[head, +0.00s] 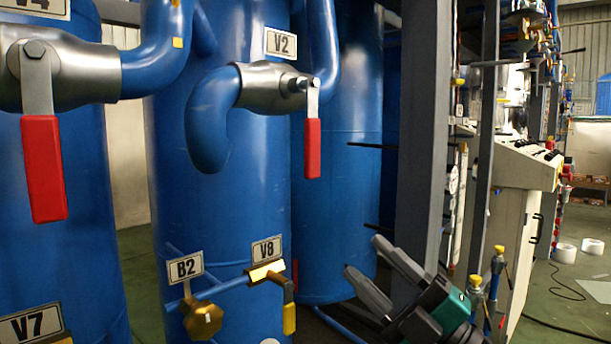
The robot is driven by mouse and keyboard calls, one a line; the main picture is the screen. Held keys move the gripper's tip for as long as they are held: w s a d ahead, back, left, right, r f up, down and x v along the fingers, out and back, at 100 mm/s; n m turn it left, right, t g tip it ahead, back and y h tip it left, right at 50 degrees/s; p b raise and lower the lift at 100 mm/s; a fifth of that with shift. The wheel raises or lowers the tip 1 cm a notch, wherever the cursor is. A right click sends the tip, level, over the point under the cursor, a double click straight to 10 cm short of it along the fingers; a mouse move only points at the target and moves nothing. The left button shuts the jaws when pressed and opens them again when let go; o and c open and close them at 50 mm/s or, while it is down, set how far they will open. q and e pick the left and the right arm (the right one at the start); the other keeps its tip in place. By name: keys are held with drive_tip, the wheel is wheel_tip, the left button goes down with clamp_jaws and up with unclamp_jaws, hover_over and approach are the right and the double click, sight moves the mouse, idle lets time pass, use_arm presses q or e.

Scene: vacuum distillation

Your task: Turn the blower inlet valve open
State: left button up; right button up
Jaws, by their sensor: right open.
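Several labelled valves show, and none carries the words "blower inlet", so I cannot tell which one it is. The V2 valve (268,87) has a red handle (312,148) hanging straight down. The V4 valve (70,72) at the left also has a red handle (43,168) hanging down. The V8 valve (266,271) is brass with a yellow handle (289,318) pointing down. My right gripper (362,254) is open and empty, right of V8 and below V2, apart from both. My left gripper is out of view.
Large blue tanks (225,200) with blue pipes fill the left and middle. A grey upright post (425,130) stands close beside my right gripper. A light control cabinet (520,220) is further right.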

drive_tip(key=s+a+r+n+g+y+b, duration=0.25)
drive_tip(key=r+n+g, duration=0.35)
drive_tip(key=n, duration=0.4)
drive_tip(key=n+t+h+b, duration=0.4)
drive_tip(key=n+h+b, duration=0.2)
drive_tip(key=n+h, duration=0.3)
approach(315, 133)
drive_tip(key=p+x, duration=0.1)
drive_tip(key=x, duration=0.9)
drive_tip(key=shift+w+a, duration=0.2)
drive_tip(key=shift+w, duration=0.05)
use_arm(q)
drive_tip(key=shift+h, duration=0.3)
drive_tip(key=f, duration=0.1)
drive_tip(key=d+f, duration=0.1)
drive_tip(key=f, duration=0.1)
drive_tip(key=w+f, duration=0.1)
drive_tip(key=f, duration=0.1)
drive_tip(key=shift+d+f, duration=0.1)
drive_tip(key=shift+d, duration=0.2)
use_arm(e)
clamp_jaws()
